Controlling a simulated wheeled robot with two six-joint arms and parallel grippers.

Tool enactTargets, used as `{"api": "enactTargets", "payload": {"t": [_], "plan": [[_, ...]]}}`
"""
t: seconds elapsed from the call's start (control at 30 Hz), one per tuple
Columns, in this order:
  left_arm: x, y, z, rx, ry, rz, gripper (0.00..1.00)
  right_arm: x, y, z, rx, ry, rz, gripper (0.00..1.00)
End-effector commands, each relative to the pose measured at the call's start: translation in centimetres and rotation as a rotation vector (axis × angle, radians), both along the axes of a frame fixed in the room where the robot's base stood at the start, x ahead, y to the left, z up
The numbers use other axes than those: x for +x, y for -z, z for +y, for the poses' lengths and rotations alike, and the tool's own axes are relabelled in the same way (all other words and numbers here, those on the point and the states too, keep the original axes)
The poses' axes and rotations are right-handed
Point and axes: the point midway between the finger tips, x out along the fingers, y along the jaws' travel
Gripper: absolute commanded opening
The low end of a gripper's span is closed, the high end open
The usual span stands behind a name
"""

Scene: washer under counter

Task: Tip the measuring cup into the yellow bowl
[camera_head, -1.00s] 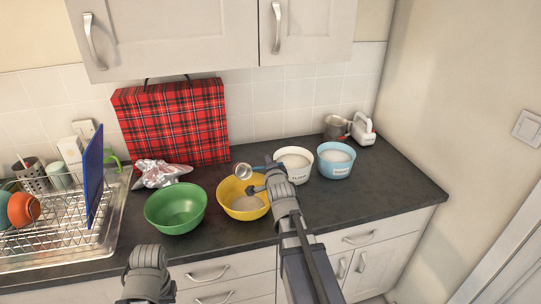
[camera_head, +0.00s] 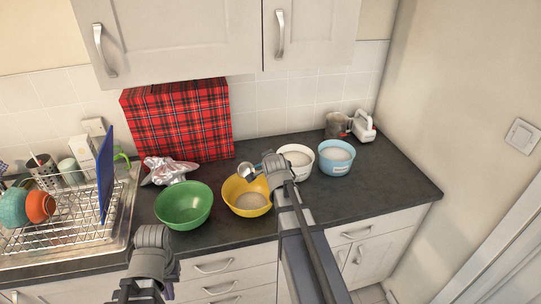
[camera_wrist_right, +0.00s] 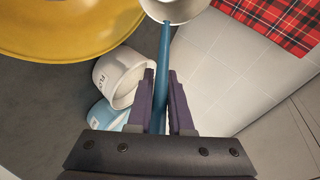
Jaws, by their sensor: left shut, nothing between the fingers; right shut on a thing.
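The measuring cup (camera_head: 245,171) is small and round with a blue handle. It is above the back part of the yellow bowl (camera_head: 232,191) and looks tilted. My right gripper (camera_wrist_right: 162,95) is shut on the blue handle (camera_wrist_right: 164,60); the cup (camera_wrist_right: 172,8) is cut off at the top edge of the right wrist view. The yellow bowl (camera_wrist_right: 70,45) fills that view's upper left. Pale contents (camera_head: 251,201) lie in the bowl. Whether anything is left in the cup cannot be told. My left gripper (camera_head: 140,290) is low at the bottom edge, shut and empty, in front of the counter.
A green bowl (camera_head: 183,207) stands left of the yellow one. A white bowl (camera_head: 298,153) and a blue bowl (camera_head: 337,150) of pale powder stand to the right. A dish rack (camera_head: 70,222) is at the left.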

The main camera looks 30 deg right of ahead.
Motion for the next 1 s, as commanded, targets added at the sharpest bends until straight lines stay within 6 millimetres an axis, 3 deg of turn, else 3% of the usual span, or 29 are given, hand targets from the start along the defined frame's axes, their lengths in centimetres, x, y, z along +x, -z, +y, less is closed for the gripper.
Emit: {"api": "enactTargets", "payload": {"t": [0.03, 0.27, 0.57, 0.93, 0.97, 1.0], "plan": [[0.0, -1.2, 0.0, 0.0, 0.0, 0.0, 0.0, 0.4, -0.8, 0.0, -0.002, -0.002, 0.029, 0.0], [0.0, -3.9, 0.0, 0.0, 0.001, 0.0, 0.0, 1.0, -1.1, 0.0, -0.009, 0.0, 0.175, 0.0], [0.0, -7.3, 0.0, -0.001, -0.004, 0.0, 0.0, 1.2, -3.2, 0.0, -0.017, 0.0, 0.271, 0.0], [0.0, -8.0, 0.0, -0.002, -0.007, 0.0, 0.0, 3.4, 0.4, 0.0, -0.043, 0.0, 0.751, 0.0], [0.0, -8.0, 0.0, -0.002, -0.007, 0.0, 0.0, 3.4, 0.4, 0.0, -0.046, 0.0, 0.784, 0.0], [0.0, -9.2, 0.0, -0.002, -0.008, 0.0, 0.0, 2.6, -0.8, 0.1, -0.045, 0.001, 0.773, 0.0]]}}
